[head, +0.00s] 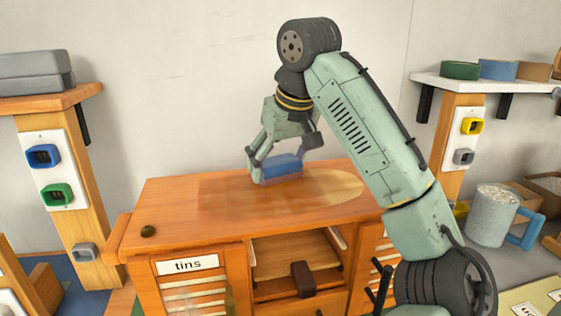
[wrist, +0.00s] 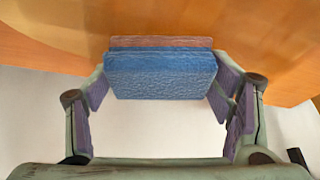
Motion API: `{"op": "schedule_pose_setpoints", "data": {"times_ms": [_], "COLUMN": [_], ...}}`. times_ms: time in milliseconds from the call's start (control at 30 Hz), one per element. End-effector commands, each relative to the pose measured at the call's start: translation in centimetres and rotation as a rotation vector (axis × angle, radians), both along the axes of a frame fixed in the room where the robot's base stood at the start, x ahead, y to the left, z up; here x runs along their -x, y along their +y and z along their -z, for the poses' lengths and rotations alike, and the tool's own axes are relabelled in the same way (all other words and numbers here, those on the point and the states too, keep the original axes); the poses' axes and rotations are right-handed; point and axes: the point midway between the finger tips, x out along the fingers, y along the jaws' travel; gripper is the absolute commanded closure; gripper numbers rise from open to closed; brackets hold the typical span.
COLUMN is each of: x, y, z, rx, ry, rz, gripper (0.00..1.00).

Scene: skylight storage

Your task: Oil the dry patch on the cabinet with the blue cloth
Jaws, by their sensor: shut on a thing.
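The wooden cabinet (head: 165,205) stands in front of me with an orange-brown top. A pale oval patch (head: 335,188) shows on the right part of the top, and a darker brown area (head: 225,195) lies to its left. My gripper (head: 275,167) is shut on the blue cloth (head: 285,163), a folded block, near the back middle of the top. The wrist view shows the cloth (wrist: 160,75) between both fingers, with a reddish-brown strip (wrist: 160,43) along its far edge. The cloth is at or just above the surface; contact is unclear.
A small dark round thing (head: 148,231) is at the cabinet's front left. Below are a "tins" label (head: 187,265) and an open compartment with a dark brown block (head: 302,279). Shelves flank the cabinet; tape rolls (head: 497,69) sit at right.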

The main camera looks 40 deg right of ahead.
Motion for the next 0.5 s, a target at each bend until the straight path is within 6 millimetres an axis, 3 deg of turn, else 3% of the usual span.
{"op": "schedule_pose_setpoints", "data": {"times_ms": [500], "x": [-1.7], "y": [3.8], "z": [0.0], "rx": [0.001], "ry": [0.000], "rz": [-0.002], "gripper": [0.87]}}
